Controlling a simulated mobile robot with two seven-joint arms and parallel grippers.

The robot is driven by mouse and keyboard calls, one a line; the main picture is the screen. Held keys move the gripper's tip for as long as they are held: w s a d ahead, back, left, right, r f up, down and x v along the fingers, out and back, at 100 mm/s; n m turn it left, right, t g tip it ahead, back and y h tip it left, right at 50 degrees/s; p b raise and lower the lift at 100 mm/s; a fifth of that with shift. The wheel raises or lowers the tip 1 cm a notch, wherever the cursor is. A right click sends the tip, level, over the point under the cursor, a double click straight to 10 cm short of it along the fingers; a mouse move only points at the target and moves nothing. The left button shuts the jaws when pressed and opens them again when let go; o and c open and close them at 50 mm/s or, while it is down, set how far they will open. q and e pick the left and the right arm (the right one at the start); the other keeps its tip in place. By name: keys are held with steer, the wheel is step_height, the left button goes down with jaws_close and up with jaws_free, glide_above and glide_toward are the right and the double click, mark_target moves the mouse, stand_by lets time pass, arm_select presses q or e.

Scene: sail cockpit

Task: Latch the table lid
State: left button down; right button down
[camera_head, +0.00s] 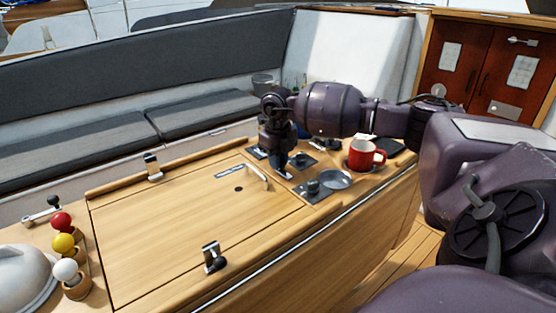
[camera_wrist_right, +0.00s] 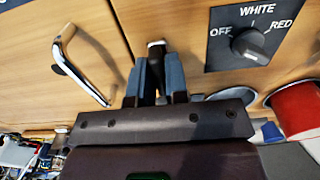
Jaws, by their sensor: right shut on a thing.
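The wooden table lid (camera_head: 165,225) lies flat and closed on the cockpit table. Its silver handle (camera_head: 258,176) shows near the right end, and also in the wrist view (camera_wrist_right: 75,65). A latch with a black end (camera_head: 152,167) stands at the lid's far edge, and another latch (camera_head: 213,258) at the near edge. My right gripper (camera_head: 281,170) is low over the table just right of the handle. In the wrist view its blue fingers (camera_wrist_right: 156,62) are shut on a black lever (camera_wrist_right: 155,70) with a pale tip. The lever's base is hidden. My left gripper is out of view.
A rotary switch panel marked OFF, WHITE and RED (camera_wrist_right: 248,42) is close to the right gripper. A red mug (camera_head: 362,156) and a grey round dish (camera_head: 336,179) stand to its right. Red, yellow and white balls (camera_head: 63,243) sit at the left end.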

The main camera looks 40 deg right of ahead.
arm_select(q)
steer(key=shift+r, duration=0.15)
arm_select(e)
steer(key=shift+r+m, duration=0.1)
steer(key=shift+m, duration=0.3)
steer(key=m+p, duration=0.1)
steer(key=m, duration=0.1)
steer(key=shift+r+m+p, duration=0.1)
steer(key=shift+m+p, duration=0.2)
steer(key=m+p, duration=0.1)
steer(key=m, duration=0.1)
steer(key=shift+m, duration=0.4)
steer(key=shift+m+p, duration=0.4)
steer(key=shift+m, duration=0.1)
steer(key=m+p, duration=0.3)
steer(key=m, duration=0.2)
steer(key=m+p, duration=0.1)
steer(key=m, duration=0.2)
steer(key=shift+p, duration=0.3)
steer(key=shift+m+p, duration=0.6)
steer(key=shift+m, duration=0.5)
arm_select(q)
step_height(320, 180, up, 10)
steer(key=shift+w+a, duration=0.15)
arm_select(e)
steer(key=shift+m, duration=0.4)
